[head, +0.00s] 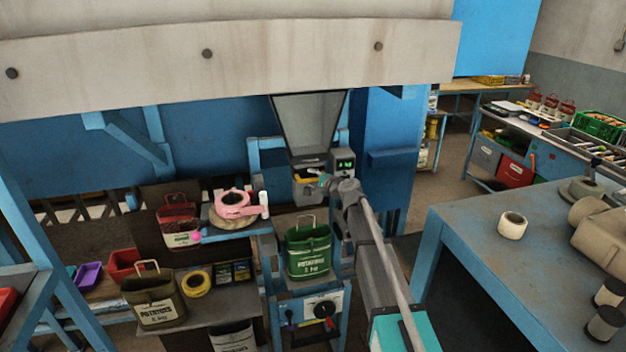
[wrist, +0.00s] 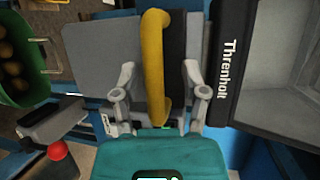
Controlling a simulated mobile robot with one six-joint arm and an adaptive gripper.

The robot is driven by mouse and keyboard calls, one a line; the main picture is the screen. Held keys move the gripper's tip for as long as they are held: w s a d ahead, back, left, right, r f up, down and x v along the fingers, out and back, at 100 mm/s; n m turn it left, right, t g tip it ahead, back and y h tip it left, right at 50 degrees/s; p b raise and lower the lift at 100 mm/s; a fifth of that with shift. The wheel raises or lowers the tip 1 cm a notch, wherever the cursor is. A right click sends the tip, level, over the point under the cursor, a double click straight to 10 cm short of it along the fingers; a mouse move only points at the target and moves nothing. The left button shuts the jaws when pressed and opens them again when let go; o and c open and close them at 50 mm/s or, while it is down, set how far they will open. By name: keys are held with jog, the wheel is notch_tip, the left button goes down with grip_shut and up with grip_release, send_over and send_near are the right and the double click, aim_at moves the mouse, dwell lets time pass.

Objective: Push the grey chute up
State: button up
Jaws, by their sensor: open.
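The grey chute (head: 309,122) hangs under the pale beam, tapering down to a small grey spout unit with a yellow handle (head: 308,179). In the wrist view the yellow handle (wrist: 154,40) runs upright between the two fingers of my gripper (wrist: 159,82). The fingers stand apart on either side of it, and no firm grip shows. Grey plates (wrist: 97,60) lie behind the handle. A grey hollow body lettered "Threnholt" (wrist: 275,100) fills the right side; it seems to be part of the chute. In the head view my gripper (head: 324,181) is at the spout, its fingers small.
A green potato sack (head: 308,252) stands open below the spout; its potatoes show in the wrist view. A display box (head: 343,163) sits right of the spout. A red sack (head: 180,222), pink tape dispenser (head: 232,205) and olive sack (head: 154,297) stand left. A blue bench (head: 500,240) is right.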

jog(key=shift+f, duration=0.15)
jog(key=b, duration=1.3)
send_near(304, 204)
jog(key=x, duration=0.4)
jog(key=shift+w+a+f, duration=0.1)
jog(key=shift+w+f, duration=0.1)
jog(key=shift+w, duration=0.15)
jog(key=r+p+v, duration=0.1)
jog(key=p+v, duration=0.3)
jog(key=v, duration=1)
jog(key=s+f+n+g+h+b, duration=0.1)
jog(key=s+f+n+g+b, duration=0.3)
jog(key=f, duration=0.9)
jog(key=shift+s+f+n+b, duration=0.2)
jog(key=shift+s+n+b, duration=0.1)
jog(key=shift+s+b, duration=1.45)
jog(key=shift+w, duration=0.15)
jog(key=s+d+f+n+g+h, duration=0.2)
jog(key=s+d+f+h, duration=0.1)
jog(key=s, duration=0.4)
jog(key=s+d+f+n+g+h, duration=0.2)
jog(key=s+d+f+g+h, duration=0.1)
jog(key=s+d, duration=0.3)
jog(key=s+d+f+n+g+h+b, duration=0.1)
jog(key=s+d+f+n+g+h, duration=0.1)
jog(key=s, duration=0.7)
notch_tip(304, 204, down, 2)
jog(key=d+g+h, duration=0.1)
jog(key=d, duration=0.2)
jog(key=shift+s, duration=0.3)
